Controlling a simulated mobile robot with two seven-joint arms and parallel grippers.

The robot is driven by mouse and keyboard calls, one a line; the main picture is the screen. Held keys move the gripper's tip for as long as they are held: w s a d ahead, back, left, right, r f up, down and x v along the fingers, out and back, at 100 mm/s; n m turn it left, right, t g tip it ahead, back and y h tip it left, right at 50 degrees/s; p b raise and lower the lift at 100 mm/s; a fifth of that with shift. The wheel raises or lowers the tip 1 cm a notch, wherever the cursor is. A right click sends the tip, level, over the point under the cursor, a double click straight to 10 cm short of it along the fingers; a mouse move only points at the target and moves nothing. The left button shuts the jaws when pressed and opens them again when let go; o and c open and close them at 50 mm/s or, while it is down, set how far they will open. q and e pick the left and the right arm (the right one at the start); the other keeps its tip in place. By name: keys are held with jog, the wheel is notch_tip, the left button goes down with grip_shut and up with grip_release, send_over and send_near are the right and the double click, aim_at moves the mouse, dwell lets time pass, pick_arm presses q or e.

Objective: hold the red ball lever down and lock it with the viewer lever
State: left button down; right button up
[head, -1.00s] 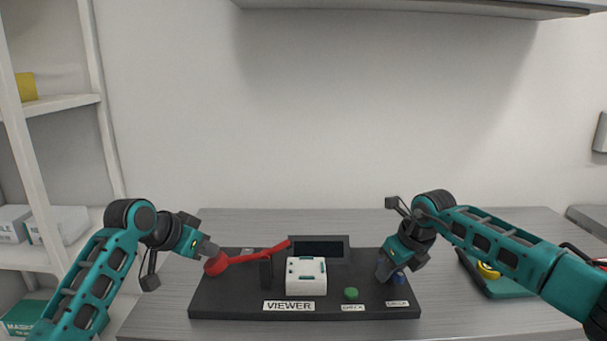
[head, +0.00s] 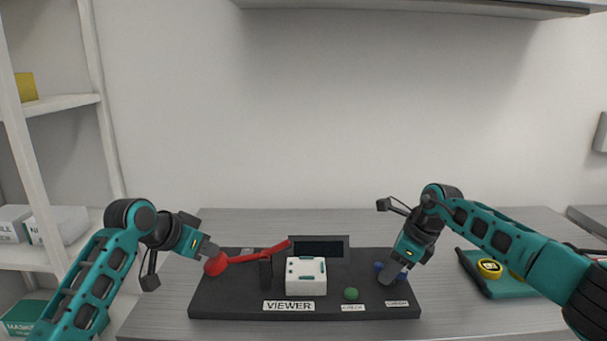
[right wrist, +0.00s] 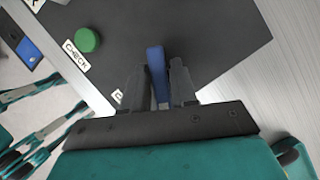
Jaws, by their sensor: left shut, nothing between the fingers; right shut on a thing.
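The red ball lever (head: 250,257) runs across the left of a black base (head: 235,307), its ball at the low left end and its other end raised. My left gripper (head: 211,250) is shut and empty, its tips at the top of the ball; they seem to touch it. My right gripper (head: 389,275) is shut on a blue lever (right wrist: 157,72) at the base's right, which stands between the fingers in the right wrist view. In the head view the fingers partly hide it. A VIEWER label (head: 288,306) lies in front of a white block (head: 306,276).
A green button (head: 351,293) with a CHECK label sits left of my right gripper. A dark display (head: 318,248) stands behind the white block. A teal tray with yellow rolls (head: 489,268) lies at the right. Shelves stand at the left.

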jog(key=shift+a+n+g, duration=0.2)
jog(key=shift+n+g, duration=0.2)
jog(key=shift+n, duration=0.6)
jog(key=o, duration=0.6)
jog(key=shift+d, duration=0.1)
jog(key=shift+d+r, duration=0.1)
jog(key=shift+r, duration=2.65)
